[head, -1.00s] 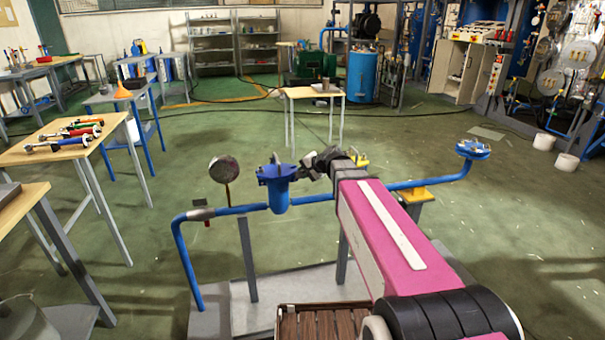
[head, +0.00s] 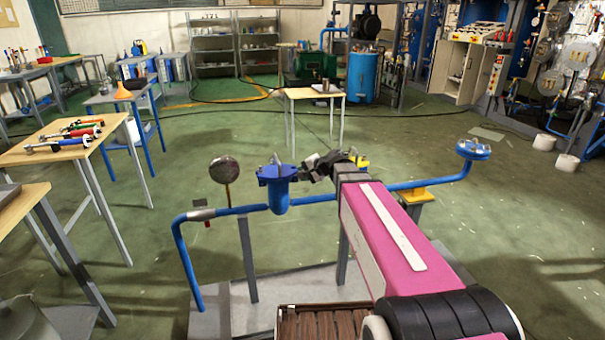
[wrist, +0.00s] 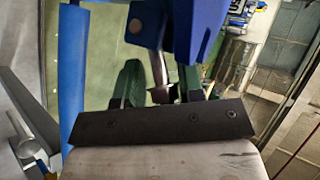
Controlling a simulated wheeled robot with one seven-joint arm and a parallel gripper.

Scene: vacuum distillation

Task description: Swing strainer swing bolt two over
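The blue strainer (head: 279,192) stands upright in the blue pipe run, with small metal swing bolt ends (head: 275,160) at its top. My gripper (head: 310,167) is just right of the strainer's top. In the wrist view, the strainer's blue lugs (wrist: 146,22) show at the top edge. A narrow metal piece, seemingly a swing bolt (wrist: 158,66), lies between my two dark finger shapes (wrist: 157,88). The fingers stand apart with gaps beside that piece. Contact with it cannot be made out. Which bolt it is cannot be told.
A round gauge (head: 224,170) stands left of the strainer. The pipe (head: 183,262) bends down at left and ends in a flange (head: 473,149) at right. A table with tools (head: 50,155) is at left. Open floor lies behind the strainer.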

